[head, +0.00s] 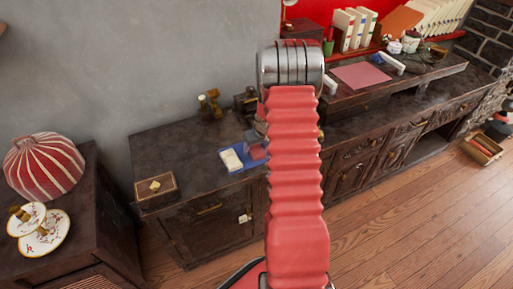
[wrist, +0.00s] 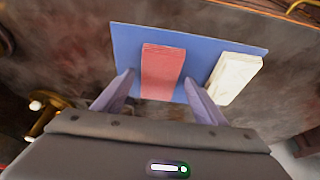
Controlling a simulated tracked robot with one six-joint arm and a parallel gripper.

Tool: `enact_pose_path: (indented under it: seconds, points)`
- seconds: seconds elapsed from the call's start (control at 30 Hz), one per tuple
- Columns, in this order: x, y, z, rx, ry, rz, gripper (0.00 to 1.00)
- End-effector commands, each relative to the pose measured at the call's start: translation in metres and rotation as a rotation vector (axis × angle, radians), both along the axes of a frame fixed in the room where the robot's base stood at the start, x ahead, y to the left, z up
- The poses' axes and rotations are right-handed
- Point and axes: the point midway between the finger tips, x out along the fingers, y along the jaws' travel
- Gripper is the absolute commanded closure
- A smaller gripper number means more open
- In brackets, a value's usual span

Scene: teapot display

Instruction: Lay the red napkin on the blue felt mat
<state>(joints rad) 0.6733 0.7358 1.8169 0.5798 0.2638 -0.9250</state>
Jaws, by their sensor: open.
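The blue felt mat (wrist: 205,42) lies on the dark cabinet top, and part of it shows in the head view (head: 226,149). The red napkin (wrist: 162,65), a folded oblong, appears to lie flat on the mat, left of its middle in the wrist view. It is partly visible beside my arm in the head view (head: 257,152). My gripper (wrist: 159,78) is open, with one finger on each side of the red napkin and a gap on both sides. In the head view my arm hides most of the gripper and the mat's right part.
A white folded cloth (wrist: 234,77) lies on the mat, right of the red napkin in the wrist view. Brass pieces (head: 209,104) stand behind the mat. A small box (head: 156,189) sits at the cabinet's left end. Bare cabinet top lies between the box and mat.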

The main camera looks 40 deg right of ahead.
Motion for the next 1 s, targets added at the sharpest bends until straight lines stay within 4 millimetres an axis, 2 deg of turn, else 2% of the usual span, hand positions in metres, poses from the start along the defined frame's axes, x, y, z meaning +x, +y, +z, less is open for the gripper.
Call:
enact_pose_path:
  seconds: [0.27, 0.8, 1.0]
  points:
    - [-0.008, 0.002, 0.023, -0.001, -0.002, 0.0, 0.35]
    - [-0.035, 0.01, 0.089, -0.001, -0.002, 0.0, 0.35]
    - [-0.042, 0.012, 0.106, 0.0, -0.001, -0.001, 0.35]
